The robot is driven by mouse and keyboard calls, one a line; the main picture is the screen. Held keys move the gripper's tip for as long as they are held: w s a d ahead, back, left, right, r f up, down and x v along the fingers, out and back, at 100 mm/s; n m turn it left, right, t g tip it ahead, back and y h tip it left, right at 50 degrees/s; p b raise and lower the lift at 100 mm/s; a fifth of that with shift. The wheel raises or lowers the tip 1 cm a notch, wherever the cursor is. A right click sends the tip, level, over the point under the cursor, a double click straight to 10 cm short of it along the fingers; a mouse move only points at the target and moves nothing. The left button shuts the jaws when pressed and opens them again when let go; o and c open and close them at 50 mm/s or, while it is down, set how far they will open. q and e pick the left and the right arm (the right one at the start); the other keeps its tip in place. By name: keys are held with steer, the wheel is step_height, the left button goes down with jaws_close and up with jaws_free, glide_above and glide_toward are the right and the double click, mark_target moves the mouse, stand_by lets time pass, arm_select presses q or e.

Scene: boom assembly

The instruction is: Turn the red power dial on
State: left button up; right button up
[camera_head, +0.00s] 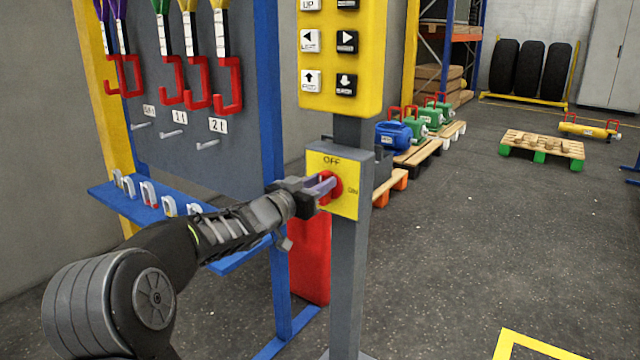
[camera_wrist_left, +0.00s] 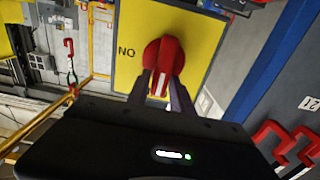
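The red power dial (camera_head: 338,187) sits on a yellow plate (camera_head: 346,208) marked OFF at the top and ON at the right, on a grey post. My left gripper (camera_head: 324,187) reaches it from the left and hides part of it. In the left wrist view, the red dial (camera_wrist_left: 163,50) shows in front of the yellow plate, with the ON label upside down beside it. The two fingers of my left gripper (camera_wrist_left: 162,85) lie on either side of the dial's raised grip and appear to touch it. The dial's exact angle is hard to tell. My right gripper is not in view.
A yellow button panel (camera_head: 340,55) is above the dial on the same grey post (camera_head: 347,270). A blue-framed rack (camera_head: 270,90) with red hooks stands at the left. Pallets (camera_head: 540,145) lie further back. The floor at the right is mostly clear.

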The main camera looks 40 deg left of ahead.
mark_target(338, 190)
arm_select(q)
jaws_close()
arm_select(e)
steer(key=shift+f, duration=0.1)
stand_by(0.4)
arm_select(q)
steer(key=m+b, duration=0.2)
steer(key=m, duration=0.2)
steer(key=d+f+m+b, duration=0.1)
steer(key=m+b, duration=0.1)
steer(key=m, duration=0.2)
steer(key=d+m+b, duration=0.1)
steer(key=m+b, duration=0.1)
steer(key=m, duration=0.3)
steer(key=shift+d+f, duration=0.15)
steer(key=shift+f, duration=0.25)
steer(key=m+b, duration=0.1)
steer(key=m, duration=0.1)
steer(key=m+b, duration=0.2)
steer(key=m, duration=0.1)
steer(key=shift+d+f, duration=0.1)
steer(key=shift+f, duration=0.25)
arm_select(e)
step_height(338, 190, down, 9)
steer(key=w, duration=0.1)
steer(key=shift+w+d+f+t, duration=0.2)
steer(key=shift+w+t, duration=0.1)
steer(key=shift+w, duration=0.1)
